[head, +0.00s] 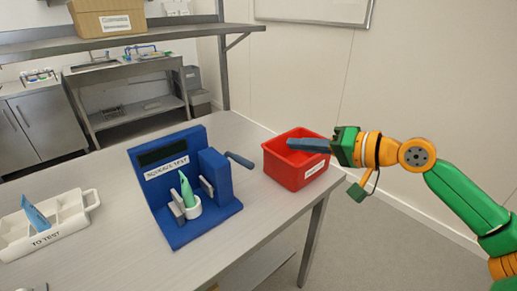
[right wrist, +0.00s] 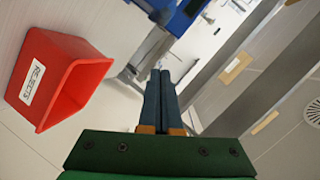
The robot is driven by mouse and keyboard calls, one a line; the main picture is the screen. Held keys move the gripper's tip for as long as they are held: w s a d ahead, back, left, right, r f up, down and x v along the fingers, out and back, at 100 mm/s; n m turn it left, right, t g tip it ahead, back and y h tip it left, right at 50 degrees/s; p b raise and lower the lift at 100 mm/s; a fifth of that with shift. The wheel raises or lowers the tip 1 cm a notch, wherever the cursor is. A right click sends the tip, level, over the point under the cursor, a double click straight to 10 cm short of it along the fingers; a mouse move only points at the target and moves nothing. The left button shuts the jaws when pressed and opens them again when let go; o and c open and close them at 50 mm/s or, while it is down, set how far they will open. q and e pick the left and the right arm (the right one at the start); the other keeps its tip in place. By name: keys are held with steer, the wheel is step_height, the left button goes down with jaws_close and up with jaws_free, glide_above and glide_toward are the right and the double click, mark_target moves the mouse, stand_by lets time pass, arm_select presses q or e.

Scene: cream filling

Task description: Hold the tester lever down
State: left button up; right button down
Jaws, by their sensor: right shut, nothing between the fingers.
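The blue squeeze tester (head: 205,218) stands on the table, with a dark display and a "SQUEEZE TEST" label. A green tube (head: 187,188) stands in its white cup (head: 190,208), between the metal jaws. The tester lever (head: 240,160), a dark grey-blue bar, sticks out from the right side of the tester's block. My right gripper (head: 292,144) is shut and empty, above the red bin and to the right of the lever, apart from it. In the right wrist view its two fingers (right wrist: 160,80) lie together, with part of the blue tester (right wrist: 185,15) beyond them. My left gripper is not in view.
The red bin (head: 296,178) sits at the table's right edge; its label reads "REJECTS" in the right wrist view (right wrist: 50,75). A white "TO TEST" tray (head: 85,203) with a blue tube (head: 35,215) is at the left. The table (head: 115,258) in front of the tester is clear.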

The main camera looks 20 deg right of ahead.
steer(key=w+a+f+p, duration=0.4)
steer(key=w+a+p, duration=0.1)
steer(key=a+p, duration=0.1)
steer(key=shift+w+a+f, duration=0.25)
steer(key=shift+w+a, duration=0.05)
steer(key=shift+a, duration=0.45)
steer(key=shift+f, duration=0.1)
